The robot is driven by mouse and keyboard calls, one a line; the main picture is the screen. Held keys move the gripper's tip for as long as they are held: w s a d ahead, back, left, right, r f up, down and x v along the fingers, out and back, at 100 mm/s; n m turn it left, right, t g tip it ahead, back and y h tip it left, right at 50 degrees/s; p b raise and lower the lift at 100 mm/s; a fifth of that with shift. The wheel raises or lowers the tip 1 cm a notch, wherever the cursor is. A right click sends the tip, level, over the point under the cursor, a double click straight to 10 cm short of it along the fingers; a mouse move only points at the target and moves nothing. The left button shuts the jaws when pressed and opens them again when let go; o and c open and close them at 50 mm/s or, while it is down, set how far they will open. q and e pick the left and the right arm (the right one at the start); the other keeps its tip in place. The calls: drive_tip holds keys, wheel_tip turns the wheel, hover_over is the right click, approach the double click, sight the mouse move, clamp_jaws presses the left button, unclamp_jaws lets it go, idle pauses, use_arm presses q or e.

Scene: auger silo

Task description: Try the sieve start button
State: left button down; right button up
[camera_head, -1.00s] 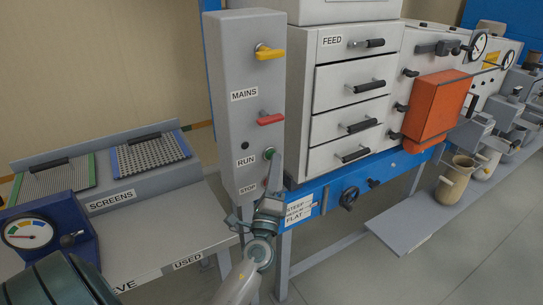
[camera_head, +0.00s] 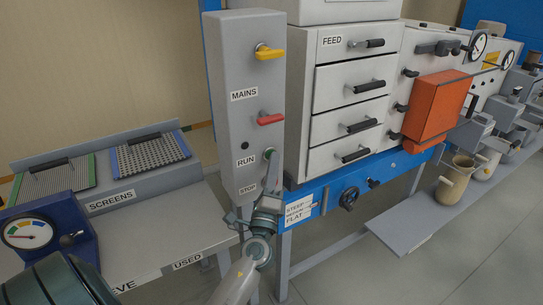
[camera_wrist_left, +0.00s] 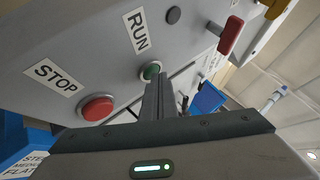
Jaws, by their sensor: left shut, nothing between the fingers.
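The grey control box (camera_head: 240,60) stands upright in the middle of the head view. Its green button (camera_wrist_left: 151,70) is beside the RUN label (camera_wrist_left: 138,32) in the left wrist view. My left gripper (camera_head: 270,157) is shut and empty, with its fingertips at the green button, which they partly cover in the head view. In the left wrist view the fingertips (camera_wrist_left: 154,80) overlap the button's lower edge; I cannot tell whether they press it. The red STOP button (camera_wrist_left: 97,107) lies to the left there. My right gripper is not in view.
A small dark round part (camera_head: 245,145) sits by RUN. Feed drawers (camera_head: 345,85) stand close on the right, the screens bench (camera_head: 150,225) on the left.

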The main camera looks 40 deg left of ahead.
use_arm(q)
drive_tip(key=shift+s+d, duration=0.35)
drive_tip(key=shift+d, duration=0.45)
drive_tip(key=shift+s+d+b, duration=0.2)
drive_tip(key=shift+s+d, duration=0.1)
drive_tip(key=shift+d, duration=0.5)
drive_tip(key=shift+s+d+b, duration=0.15)
drive_tip(key=shift+s+d, duration=0.2)
drive_tip(key=shift+d, duration=0.4)
drive_tip(key=shift+s+d+b, duration=0.2)
drive_tip(key=shift+s+d, duration=0.1)
drive_tip(key=shift+d, duration=0.5)
